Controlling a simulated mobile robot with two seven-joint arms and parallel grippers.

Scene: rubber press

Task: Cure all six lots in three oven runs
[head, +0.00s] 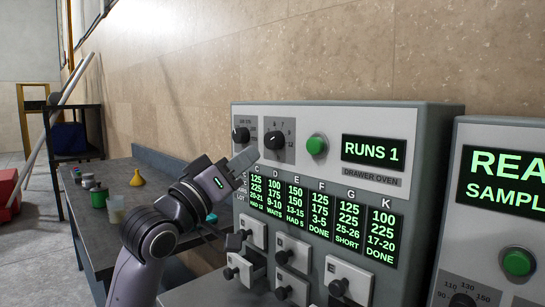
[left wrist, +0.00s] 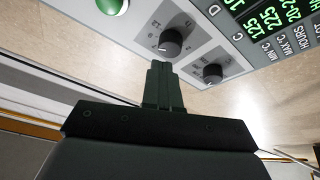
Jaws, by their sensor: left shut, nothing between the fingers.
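The drawer oven (head: 415,120) stands on the right of the bench. Its screen (head: 373,150) reads RUNS 1. The lot panel (head: 322,215) shows columns C, D, E, F, G and K: F and K read DONE, G SHORT, D WAITS, C and E HAD with small numbers. Two black dials (head: 274,140) and a green button (head: 317,145) sit above it. Small knobbed drawers (head: 292,252) are below; the lower left one (head: 246,268) appears to stick out. My left gripper (head: 246,160) is shut and empty in front of the dials, which also show beyond its fingers (left wrist: 160,68) in the left wrist view.
A second grey machine (head: 500,210) with a green button and a partly cut-off screen stands at the right. The dark bench (head: 110,240) at the left holds a yellow funnel (head: 137,178) and several small containers. A black rack (head: 80,165) stands behind.

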